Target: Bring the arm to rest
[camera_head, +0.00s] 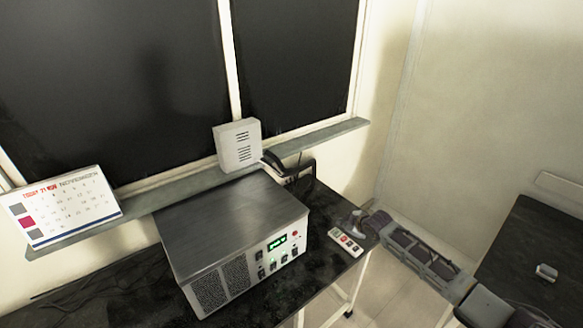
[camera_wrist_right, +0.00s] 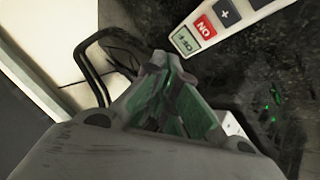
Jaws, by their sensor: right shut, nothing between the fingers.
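My right arm (camera_head: 425,260) comes in from the right in the head view. Its gripper (camera_head: 358,218) is over the right end of the black desk, just beyond a white remote (camera_head: 346,241) with coloured buttons. In the right wrist view the gripper's fingers (camera_wrist_right: 165,75) are shut with nothing between them. There the remote (camera_wrist_right: 230,22) shows ON and OFF buttons and lies beside the fingertips, apart from them in the picture. My left gripper is in neither view.
A metal box (camera_head: 230,235) with a green display stands on the desk (camera_head: 325,270). A black curved object (camera_head: 292,175) is behind it. A calendar (camera_head: 62,207) and a white speaker-like box (camera_head: 238,145) are at the window ledge (camera_head: 320,136). Another black table (camera_head: 525,250) is at right.

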